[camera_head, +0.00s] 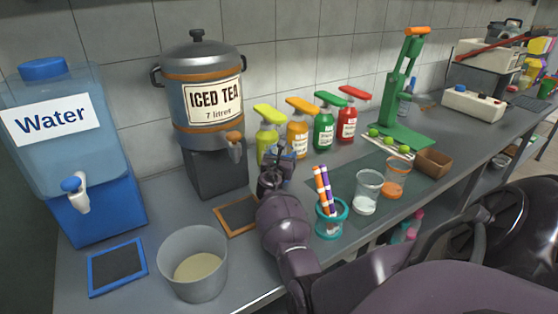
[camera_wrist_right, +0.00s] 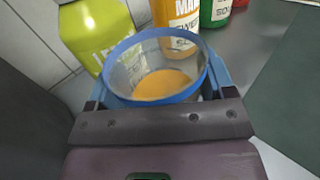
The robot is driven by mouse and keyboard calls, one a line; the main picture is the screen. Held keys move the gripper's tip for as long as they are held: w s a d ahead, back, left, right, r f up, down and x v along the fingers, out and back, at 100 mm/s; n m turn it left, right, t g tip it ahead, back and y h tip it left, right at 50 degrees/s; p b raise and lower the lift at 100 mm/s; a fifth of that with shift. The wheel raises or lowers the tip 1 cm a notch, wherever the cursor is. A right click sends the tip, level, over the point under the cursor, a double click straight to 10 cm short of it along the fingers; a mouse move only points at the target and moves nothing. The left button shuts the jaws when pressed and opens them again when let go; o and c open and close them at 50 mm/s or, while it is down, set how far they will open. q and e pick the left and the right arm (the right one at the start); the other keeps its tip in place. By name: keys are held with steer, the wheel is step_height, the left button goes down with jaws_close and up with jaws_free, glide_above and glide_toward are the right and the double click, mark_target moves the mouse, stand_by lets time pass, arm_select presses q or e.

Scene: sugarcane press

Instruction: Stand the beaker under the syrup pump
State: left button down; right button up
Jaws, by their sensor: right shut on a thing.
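The beaker (camera_wrist_right: 150,87), clear-walled with a blue rim and orange at its bottom, sits between the blue fingers of my right gripper (camera_wrist_right: 158,75) in the right wrist view. The gripper is shut on it. In the head view my right gripper (camera_head: 277,158) is in front of the yellow-green and orange syrup pumps, and the beaker is mostly hidden there. The syrup pumps are yellow-green (camera_head: 268,138), orange (camera_head: 298,132), green (camera_head: 324,128) and red (camera_head: 347,121), in a row. In the wrist view the yellow-green bottle (camera_wrist_right: 92,32) and orange bottle (camera_wrist_right: 177,18) stand just beyond the beaker. My left gripper is out of view.
An iced tea urn (camera_head: 203,85) and a water dispenser (camera_head: 70,150) stand at left. A wood-framed board (camera_head: 237,215) lies near my right gripper. A cup of striped straws (camera_head: 330,218), glasses (camera_head: 367,192) and a green press (camera_head: 404,95) are to the right.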

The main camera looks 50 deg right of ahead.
steer(key=shift+r, duration=0.15)
steer(key=shift+f, duration=0.2)
steer(key=o, duration=1)
steer(key=shift+o, duration=0.3)
steer(key=shift+r, duration=0.15)
steer(key=shift+s, duration=0.1)
